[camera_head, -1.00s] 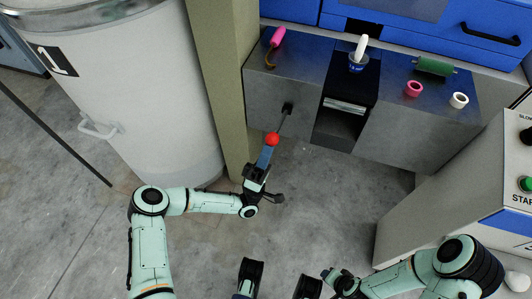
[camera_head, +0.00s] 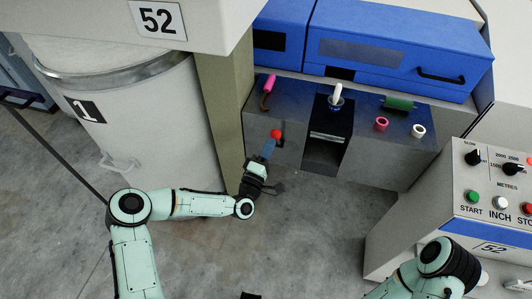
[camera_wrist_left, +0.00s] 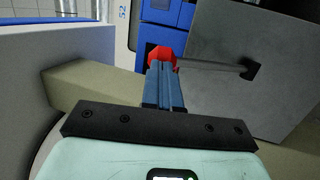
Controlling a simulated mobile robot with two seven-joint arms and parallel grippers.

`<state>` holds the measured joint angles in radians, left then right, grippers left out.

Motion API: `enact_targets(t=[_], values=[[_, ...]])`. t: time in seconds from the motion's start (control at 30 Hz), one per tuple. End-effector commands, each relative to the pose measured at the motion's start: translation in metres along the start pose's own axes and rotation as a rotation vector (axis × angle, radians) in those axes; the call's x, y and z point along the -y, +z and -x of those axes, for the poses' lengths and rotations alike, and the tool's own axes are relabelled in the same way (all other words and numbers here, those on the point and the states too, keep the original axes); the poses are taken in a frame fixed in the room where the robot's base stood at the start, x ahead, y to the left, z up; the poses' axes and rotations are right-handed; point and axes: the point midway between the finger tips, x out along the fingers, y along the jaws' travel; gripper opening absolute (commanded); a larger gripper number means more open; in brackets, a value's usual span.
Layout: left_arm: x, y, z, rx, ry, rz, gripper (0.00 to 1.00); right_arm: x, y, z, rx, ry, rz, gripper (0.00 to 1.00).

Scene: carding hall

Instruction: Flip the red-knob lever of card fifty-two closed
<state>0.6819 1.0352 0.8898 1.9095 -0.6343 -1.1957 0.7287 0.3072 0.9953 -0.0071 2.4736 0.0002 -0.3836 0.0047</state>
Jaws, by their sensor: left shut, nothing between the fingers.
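The red knob (camera_head: 277,133) sits on the end of a thin dark lever on the grey front of the card's machine housing. I cannot tell whether the tips touch the knob. My right gripper is not clearly visible.
A sign (camera_head: 157,19) reads 52. A control box (camera_head: 445,200) stands at the right.

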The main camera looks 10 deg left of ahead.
Motion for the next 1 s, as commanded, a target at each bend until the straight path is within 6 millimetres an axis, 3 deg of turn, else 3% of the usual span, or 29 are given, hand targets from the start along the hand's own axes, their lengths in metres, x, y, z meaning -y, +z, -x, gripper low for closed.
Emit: enact_targets(t=[0.03,0.1,0.4,1.0], values=[[-0.010,-0.001,-0.009,0.001,-0.033,0.003,0.00,0.004,-0.002,0.011,-0.007,-0.002,0.001,0.43],[-0.013,-0.003,-0.017,0.000,-0.086,0.011,0.00,0.006,-0.002,0.016,-0.010,-0.003,0.002,0.43],[-0.015,-0.007,-0.043,-0.001,-0.191,0.030,0.00,0.008,-0.003,0.020,-0.012,-0.003,0.002,0.43],[-0.021,-0.010,-0.057,-0.005,-0.181,0.029,0.00,0.008,-0.003,0.019,-0.013,-0.003,0.002,0.43]])
